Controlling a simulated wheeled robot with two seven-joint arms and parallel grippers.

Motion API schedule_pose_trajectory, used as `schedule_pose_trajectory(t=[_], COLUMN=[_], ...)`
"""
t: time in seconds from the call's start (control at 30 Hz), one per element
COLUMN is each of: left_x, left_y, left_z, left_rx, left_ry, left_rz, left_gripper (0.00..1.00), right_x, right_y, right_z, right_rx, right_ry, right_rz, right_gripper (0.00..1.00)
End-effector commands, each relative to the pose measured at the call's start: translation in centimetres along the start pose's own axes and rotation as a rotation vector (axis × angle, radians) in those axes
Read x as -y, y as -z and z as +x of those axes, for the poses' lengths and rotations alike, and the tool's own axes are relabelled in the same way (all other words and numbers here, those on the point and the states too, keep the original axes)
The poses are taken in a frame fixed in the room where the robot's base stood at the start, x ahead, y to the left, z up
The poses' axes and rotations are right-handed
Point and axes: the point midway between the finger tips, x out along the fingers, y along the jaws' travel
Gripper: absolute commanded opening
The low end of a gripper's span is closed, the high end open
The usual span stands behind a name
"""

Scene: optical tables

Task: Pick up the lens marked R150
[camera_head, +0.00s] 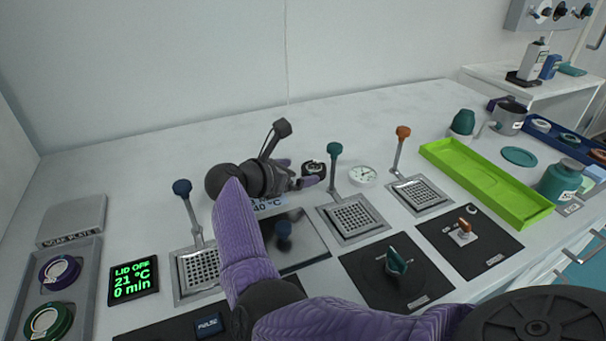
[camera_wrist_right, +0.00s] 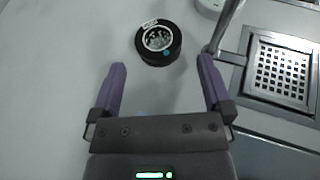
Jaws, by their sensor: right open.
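A black round lens mount (camera_head: 314,169) lies flat on the white table top behind the row of heater plates. In the right wrist view the black lens mount (camera_wrist_right: 158,43) has a small white label on its rim and a teal dot; the label is too small to read with certainty. My right gripper (camera_head: 298,174) is open and empty, just left of the mount. In the wrist view its purple fingertips (camera_wrist_right: 161,66) are spread wider than the mount, which sits just beyond them, roughly centred. My left gripper is out of view.
A teal-knobbed post (camera_head: 334,150) with a perforated plate (camera_head: 352,219) stands close to the mount. A white round dial (camera_head: 363,175) lies just right of it. A grey tray (camera_head: 87,262) at left holds purple and green rings. A lime tray (camera_head: 480,182) is at right.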

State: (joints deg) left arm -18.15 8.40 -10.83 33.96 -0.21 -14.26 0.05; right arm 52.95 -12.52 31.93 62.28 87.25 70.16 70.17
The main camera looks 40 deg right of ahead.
Motion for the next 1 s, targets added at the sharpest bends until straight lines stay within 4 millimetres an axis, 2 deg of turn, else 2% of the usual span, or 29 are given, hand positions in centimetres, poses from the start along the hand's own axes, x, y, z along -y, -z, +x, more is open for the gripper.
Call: schedule_pose_trajectory(t=[0.1, 0.23, 0.5, 0.87, 0.9, 1.0], left_x=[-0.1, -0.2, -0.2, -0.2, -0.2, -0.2], left_y=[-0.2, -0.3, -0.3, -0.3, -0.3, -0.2], left_z=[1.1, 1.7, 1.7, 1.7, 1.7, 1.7], left_rx=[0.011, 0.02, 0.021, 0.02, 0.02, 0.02], left_ry=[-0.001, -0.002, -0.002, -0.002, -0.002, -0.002], left_rz=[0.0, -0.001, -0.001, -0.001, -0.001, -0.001], left_gripper=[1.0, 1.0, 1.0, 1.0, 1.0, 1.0], right_x=[-0.2, -0.3, -0.3, -0.3, -0.3, -0.3], right_y=[0.1, 0.1, -0.2, -0.2, -0.2, -0.2], right_z=[2.6, 4.8, 5.3, 5.3, 5.3, 5.3], right_rx=[0.003, 0.003, 0.002, 0.002, 0.003, 0.003], right_ry=[0.004, 0.002, 0.0, 0.0, 0.0, 0.0], right_rz=[-0.003, -0.006, -0.005, -0.006, -0.006, -0.006], right_gripper=[1.0, 1.0, 1.0, 0.24, 0.19, 0.19])
